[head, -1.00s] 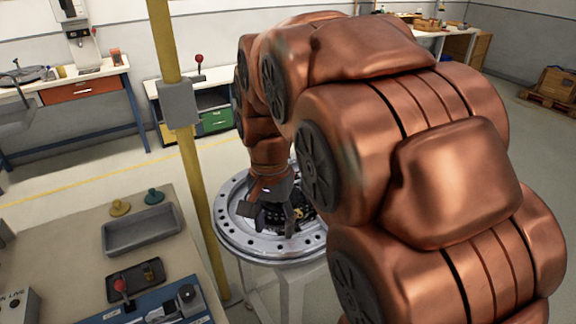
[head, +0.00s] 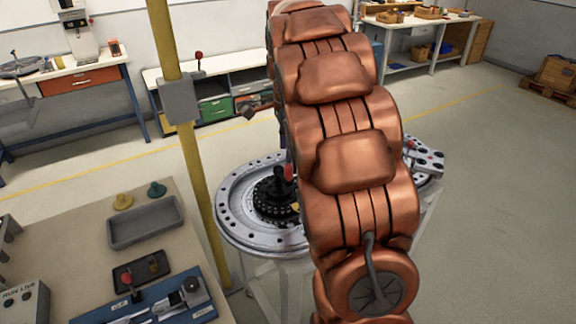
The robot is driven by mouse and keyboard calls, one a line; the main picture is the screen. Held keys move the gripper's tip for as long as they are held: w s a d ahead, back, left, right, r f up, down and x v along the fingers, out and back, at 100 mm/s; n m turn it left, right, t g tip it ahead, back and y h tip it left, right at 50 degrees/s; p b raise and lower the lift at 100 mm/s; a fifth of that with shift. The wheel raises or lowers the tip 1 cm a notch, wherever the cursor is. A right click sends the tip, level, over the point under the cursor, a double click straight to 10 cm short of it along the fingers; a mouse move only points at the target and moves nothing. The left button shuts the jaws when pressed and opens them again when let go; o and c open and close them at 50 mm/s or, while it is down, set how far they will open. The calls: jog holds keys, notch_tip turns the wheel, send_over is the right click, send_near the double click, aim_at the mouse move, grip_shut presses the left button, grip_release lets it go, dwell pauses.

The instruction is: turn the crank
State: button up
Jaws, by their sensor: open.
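A round silver ring track (head: 232,215) with holes in its rim stands on a pale frame in the middle. At its centre is a dark toothed hub (head: 268,203) with an upright black post and a red grip (head: 289,173), which look like the crank. My copper arm hides the right part of the ring. My gripper (head: 250,109) shows only in part, left of the arm, above and apart from the ring in the picture. It is open, with nothing seen in it.
A yellow post (head: 190,165) stands just left of the ring. A bench (head: 85,225) with a grey tray (head: 145,224) and a blue fixture fills the lower left. A grey plate (head: 428,160) with red knobs shows right of my arm. Open floor lies at right.

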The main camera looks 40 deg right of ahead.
aim_at(288, 165)
jog(key=shift+f+p, duration=1)
jog(key=shift+f, duration=2.25)
jog(key=shift+c, duration=0.3)
grip_shut()
